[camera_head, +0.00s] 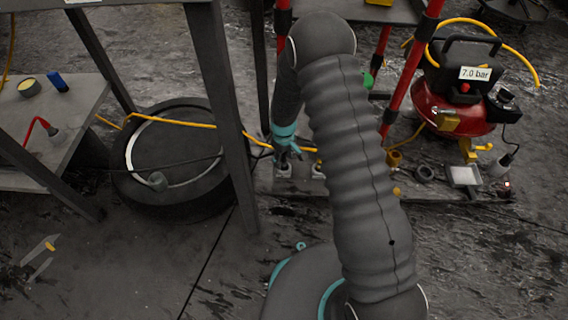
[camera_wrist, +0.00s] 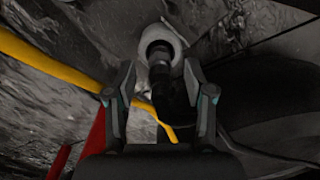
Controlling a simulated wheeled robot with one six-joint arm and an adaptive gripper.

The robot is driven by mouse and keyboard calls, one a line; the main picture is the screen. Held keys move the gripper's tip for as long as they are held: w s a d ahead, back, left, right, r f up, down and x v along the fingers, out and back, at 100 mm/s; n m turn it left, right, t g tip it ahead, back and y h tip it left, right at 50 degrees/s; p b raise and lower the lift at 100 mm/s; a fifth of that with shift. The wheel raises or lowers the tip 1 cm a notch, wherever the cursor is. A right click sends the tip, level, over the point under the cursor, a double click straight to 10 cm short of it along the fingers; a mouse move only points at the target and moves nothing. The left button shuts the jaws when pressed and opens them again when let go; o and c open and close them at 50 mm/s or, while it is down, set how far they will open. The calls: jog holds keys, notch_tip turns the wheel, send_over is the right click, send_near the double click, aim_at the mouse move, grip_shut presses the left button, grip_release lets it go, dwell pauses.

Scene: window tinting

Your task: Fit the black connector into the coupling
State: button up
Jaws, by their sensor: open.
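In the wrist view the black connector (camera_wrist: 160,58) stands between the two fingers of my gripper (camera_wrist: 159,75). The fingers are apart, with gaps showing on both sides of the connector. The connector's far end is at the pale round coupling (camera_wrist: 153,32); how deep it sits inside I cannot tell. A black cable runs back from the connector between the fingers. In the head view my gripper (camera_head: 286,152) is low beside the far side of my arm, just above a pale fitting (camera_head: 283,170) near the floor. The connector is too small to make out there.
A yellow hose (camera_wrist: 50,62) passes left of the fingers in the wrist view. A tyre (camera_head: 180,195) lies left of my gripper, with a table leg (camera_head: 225,120) between. A red compressor (camera_head: 455,105) and red posts (camera_head: 412,70) stand right. Open floor (camera_head: 130,270) shows at lower left.

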grip_shut()
jog(key=shift+r, duration=0.15)
